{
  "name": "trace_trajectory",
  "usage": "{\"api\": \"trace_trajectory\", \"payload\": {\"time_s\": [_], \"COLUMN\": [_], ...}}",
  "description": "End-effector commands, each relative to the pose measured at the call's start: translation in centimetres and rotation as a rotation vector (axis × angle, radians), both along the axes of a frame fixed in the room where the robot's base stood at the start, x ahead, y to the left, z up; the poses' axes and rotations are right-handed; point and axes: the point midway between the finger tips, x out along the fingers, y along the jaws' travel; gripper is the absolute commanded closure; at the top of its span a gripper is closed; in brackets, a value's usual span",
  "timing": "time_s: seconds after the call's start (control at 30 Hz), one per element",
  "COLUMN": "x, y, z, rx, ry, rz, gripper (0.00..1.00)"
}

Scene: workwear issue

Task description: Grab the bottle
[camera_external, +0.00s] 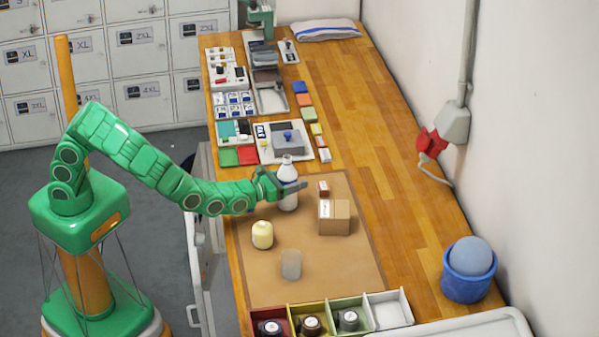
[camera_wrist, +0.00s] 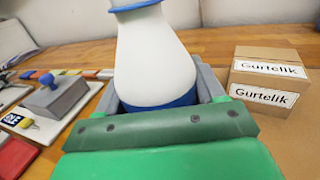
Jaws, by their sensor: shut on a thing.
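The white bottle (camera_external: 288,172) with blue bands stands upright on the brown mat (camera_external: 260,283) on the wooden table. My gripper (camera_external: 283,189) reaches it from the left at its lower half, with a grey finger on either side. In the wrist view the bottle (camera_wrist: 152,62) fills the middle, between the grey fingers of my gripper (camera_wrist: 165,98). The fingers are shut on the bottle. Its base is hidden behind the green gripper body in the wrist view, so I cannot tell whether it touches the mat.
A cardboard box (camera_external: 334,217) labelled "Gurtelik" stands right of the bottle. A yellowish jar (camera_external: 262,235) and a translucent cup (camera_external: 291,265) stand in front. A stamp tray (camera_external: 283,142) lies behind. Coloured bins (camera_external: 345,316) line the near edge.

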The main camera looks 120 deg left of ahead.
Motion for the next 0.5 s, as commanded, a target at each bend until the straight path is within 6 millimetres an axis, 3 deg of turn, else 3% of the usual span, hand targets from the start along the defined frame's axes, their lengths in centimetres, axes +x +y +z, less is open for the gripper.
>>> {"api": "trace_trajectory", "payload": {"time_s": [0.5], "x": [0.01], "y": [0.0], "z": [0.53], "rx": [0.001], "ry": [-0.002], "rz": [0.0], "gripper": [0.73]}}
